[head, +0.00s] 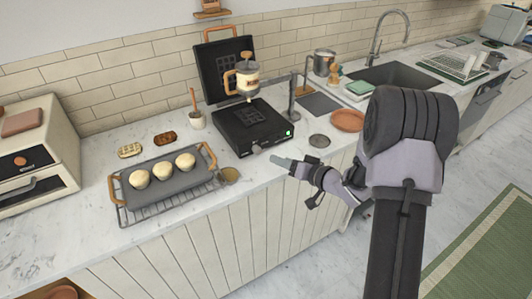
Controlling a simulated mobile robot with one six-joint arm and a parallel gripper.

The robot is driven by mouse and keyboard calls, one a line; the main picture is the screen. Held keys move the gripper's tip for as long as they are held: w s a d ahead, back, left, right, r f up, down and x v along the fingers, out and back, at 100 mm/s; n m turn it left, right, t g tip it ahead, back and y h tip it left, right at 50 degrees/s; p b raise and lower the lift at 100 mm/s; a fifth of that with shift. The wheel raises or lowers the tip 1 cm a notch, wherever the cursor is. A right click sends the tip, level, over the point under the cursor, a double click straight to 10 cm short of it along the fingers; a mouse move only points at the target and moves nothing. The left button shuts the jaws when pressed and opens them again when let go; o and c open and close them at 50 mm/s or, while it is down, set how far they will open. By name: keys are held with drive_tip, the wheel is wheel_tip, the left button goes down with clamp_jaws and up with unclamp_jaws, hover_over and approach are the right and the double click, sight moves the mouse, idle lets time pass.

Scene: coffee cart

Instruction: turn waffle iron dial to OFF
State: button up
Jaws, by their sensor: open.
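The waffle iron (236,133) is a black box on the counter with its lid (214,72) raised. A green light (288,132) glows at the right of its front face. A small dial (256,149) seems to be at the middle of that face; its setting is too small to read. My gripper (280,161) is open and empty, just in front of and below the front face, apart from the dial. My arm comes in from the right.
A tray (178,184) with several pale buns lies on a wire rack at left. A small amber bowl (229,176) stands left of my gripper. A handled dispenser (247,76) shows above the iron's plate. A terracotta dish (347,121) and sink (400,74) are at right.

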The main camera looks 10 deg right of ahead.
sight(259, 152)
drive_tip(key=b+x, duration=0.2)
drive_tip(key=x, duration=0.8)
drive_tip(key=shift+w+a+f+b, duration=0.2)
drive_tip(key=shift+w+f+b, duration=0.05)
drive_tip(key=shift+b, duration=0.05)
drive_tip(key=shift+w+a, duration=0.2)
drive_tip(key=shift+w, duration=0.25)
drive_tip(key=shift+c, duration=0.5)
clamp_jaws()
